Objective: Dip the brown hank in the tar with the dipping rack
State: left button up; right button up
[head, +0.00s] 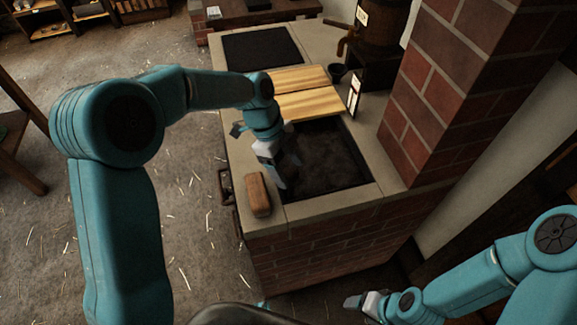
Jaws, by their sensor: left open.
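A dark, square, sunken vat (335,158), which looks like the tar, is set in the front of the stone-topped brick counter. My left gripper (284,174) points down at the vat's left edge. Its jaws are open and I see nothing held in them; how far its tips are above the vat is hard to tell. I cannot pick out a brown hank or a dipping rack; my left gripper and forearm cover part of the vat. My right gripper (358,301) is low at the right, in front of the counter; its jaws are too small to read.
A brown block (258,195) lies on the counter's front left corner. Light wooden boards (300,103) lie behind the vat, with a dark cup (337,71) and a small white card (354,94) at their right. A brick pillar (440,90) closes off the right side.

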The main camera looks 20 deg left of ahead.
pick_arm(q)
jog(key=shift+s+f, duration=0.1)
jog(key=shift+f, duration=0.2)
grip_shut()
notch_tip(320, 180, up, 9)
jog(key=p, duration=0.4)
jog(key=shift+w, duration=0.25)
grip_release()
jog(key=shift+r, duration=0.1)
jog(key=shift+s, duration=0.2)
